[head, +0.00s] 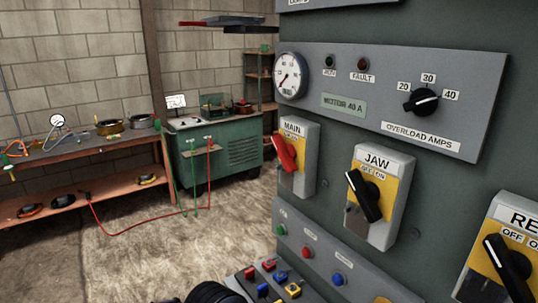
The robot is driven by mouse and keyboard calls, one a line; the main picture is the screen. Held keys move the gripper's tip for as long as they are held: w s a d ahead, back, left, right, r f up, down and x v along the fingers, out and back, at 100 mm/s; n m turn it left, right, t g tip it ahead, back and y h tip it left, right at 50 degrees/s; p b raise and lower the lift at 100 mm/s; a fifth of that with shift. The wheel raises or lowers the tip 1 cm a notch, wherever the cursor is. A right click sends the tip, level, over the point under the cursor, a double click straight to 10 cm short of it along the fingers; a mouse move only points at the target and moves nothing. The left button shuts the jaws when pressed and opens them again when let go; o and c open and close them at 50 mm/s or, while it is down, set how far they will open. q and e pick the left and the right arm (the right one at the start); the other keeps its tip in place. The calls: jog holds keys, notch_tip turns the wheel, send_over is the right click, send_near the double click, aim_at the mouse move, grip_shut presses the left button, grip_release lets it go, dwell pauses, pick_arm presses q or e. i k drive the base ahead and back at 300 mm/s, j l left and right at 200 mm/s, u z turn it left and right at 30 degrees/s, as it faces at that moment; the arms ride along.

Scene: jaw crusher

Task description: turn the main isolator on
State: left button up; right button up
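The main isolator (299,170) is a grey box with a yellow plate, labelled MAIN, on the dark green cabinet right of centre. Its red handle (286,153) is tilted, with its upper end leaning left towards the left part of the small, partly covered label under MAIN. No gripper fingers show in the head view. A dark rounded shape at the bottom edge is cut off, and I cannot tell what it is. Nothing is seen touching the red handle.
The JAW isolator (383,205) and a third isolator (504,256), both black-handled, sit to the right. Above is a panel with a gauge (291,76) and overload dial (422,100). Coloured padlock-like pieces (268,282) lie below. A workbench (85,145) and green machine (222,150) stand behind left.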

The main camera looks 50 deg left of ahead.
aim_at(287, 152)
jog(key=u, duration=1.5)
jog(key=i+j+z, duration=0.1)
jog(key=j+z, duration=0.25)
jog(key=i+j+z, duration=0.1)
jog(key=j+z, duration=0.45)
jog(key=z, duration=0.15)
jog(key=i+j, duration=0.05)
